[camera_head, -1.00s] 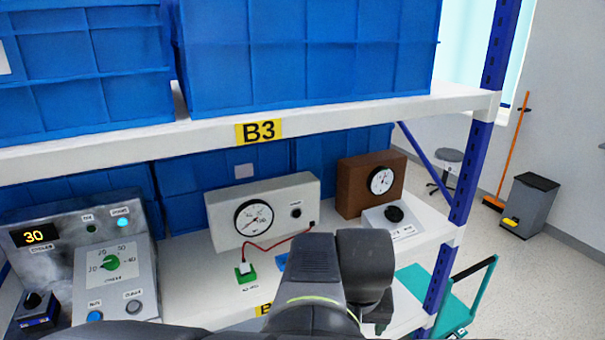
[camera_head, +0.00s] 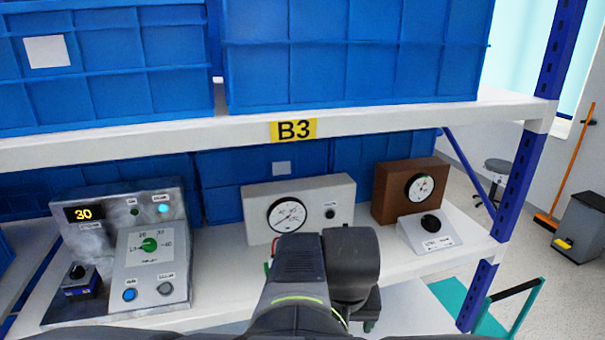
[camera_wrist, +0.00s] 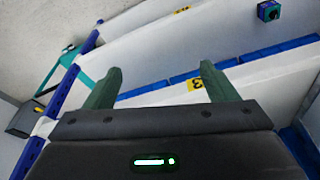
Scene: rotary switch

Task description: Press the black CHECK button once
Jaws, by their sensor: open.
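The grey control panel (camera_head: 160,245) stands at the left of the shelf in the head view. Its display reads 30, and it has a green rotary knob (camera_head: 149,245). A blue button (camera_head: 130,295) and a dark grey round button (camera_head: 165,289) sit low on its front. Their small labels are too blurred to read surely, so I cannot confirm which is CHECK. My gripper (camera_wrist: 160,70) is open and empty in the wrist view, with its two green fingers apart. In the head view my arm is right of the panel, well apart from it, and hides most of the gripper.
A white meter box (camera_head: 255,196), a brown gauge box (camera_head: 396,193) and a white knob box (camera_head: 414,237) stand to the right. The upper shelf edge (camera_head: 390,116) and blue post (camera_head: 516,175) bound the space.

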